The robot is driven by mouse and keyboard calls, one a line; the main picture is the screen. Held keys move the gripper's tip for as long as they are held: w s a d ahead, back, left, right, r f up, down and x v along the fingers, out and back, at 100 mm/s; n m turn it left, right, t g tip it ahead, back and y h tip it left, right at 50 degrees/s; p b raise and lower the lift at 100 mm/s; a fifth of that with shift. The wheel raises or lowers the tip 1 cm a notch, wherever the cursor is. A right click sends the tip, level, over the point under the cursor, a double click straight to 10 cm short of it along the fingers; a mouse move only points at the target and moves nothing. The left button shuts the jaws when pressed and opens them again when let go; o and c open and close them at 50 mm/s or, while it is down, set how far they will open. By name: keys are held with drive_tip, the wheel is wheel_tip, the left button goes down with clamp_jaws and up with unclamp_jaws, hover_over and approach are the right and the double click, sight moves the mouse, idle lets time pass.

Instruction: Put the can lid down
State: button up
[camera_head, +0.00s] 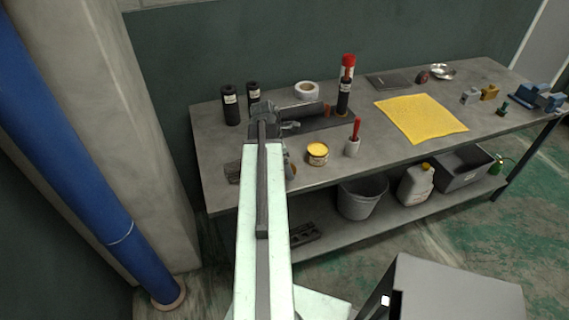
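A small can (317,154) with a yellow top and a pale label stands near the front edge of the grey workbench (225,175). I cannot tell whether the yellow on top is a lid or the contents. I cannot make out a separate can lid. My gripper (284,127) is over the left part of the bench, to the left of and behind the can. My arm hides part of the bench there. The fingers are too small and dark to show whether they are open or hold anything.
A yellow cloth (421,118) and a silver dish (441,71) lie right. Bare benchtop shows around the cloth.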

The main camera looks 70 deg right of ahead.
drive_tip(key=p+v, duration=1.1)
drive_tip(key=v, duration=0.1)
drive_tip(key=shift+r+p, duration=0.3)
drive_tip(key=shift+r, duration=0.05)
drive_tip(key=shift+a, duration=0.1)
drive_tip(key=w+a+m+t, duration=0.2)
drive_tip(key=w+a+m, duration=0.1)
drive_tip(key=w+a, duration=2)
drive_tip(key=w+a+f+m+b, duration=0.1)
drive_tip(key=w+a, duration=0.2)
drive_tip(key=a, duration=0.7)
drive_tip(key=w+a+f+m+y, duration=0.1)
drive_tip(key=w+a+m, duration=0.1)
drive_tip(key=a, duration=0.9)
drive_tip(key=w+a+f+m+b, duration=0.1)
drive_tip(key=w+a, duration=0.3)
drive_tip(key=a, duration=0.7)
drive_tip(key=shift+f+m+y+b, duration=0.3)
drive_tip(key=shift+m+y+b, duration=0.05)
drive_tip(key=shift+m+y, duration=0.05)
drive_tip(key=shift+r+p, duration=0.3)
drive_tip(key=shift+c, duration=0.4)
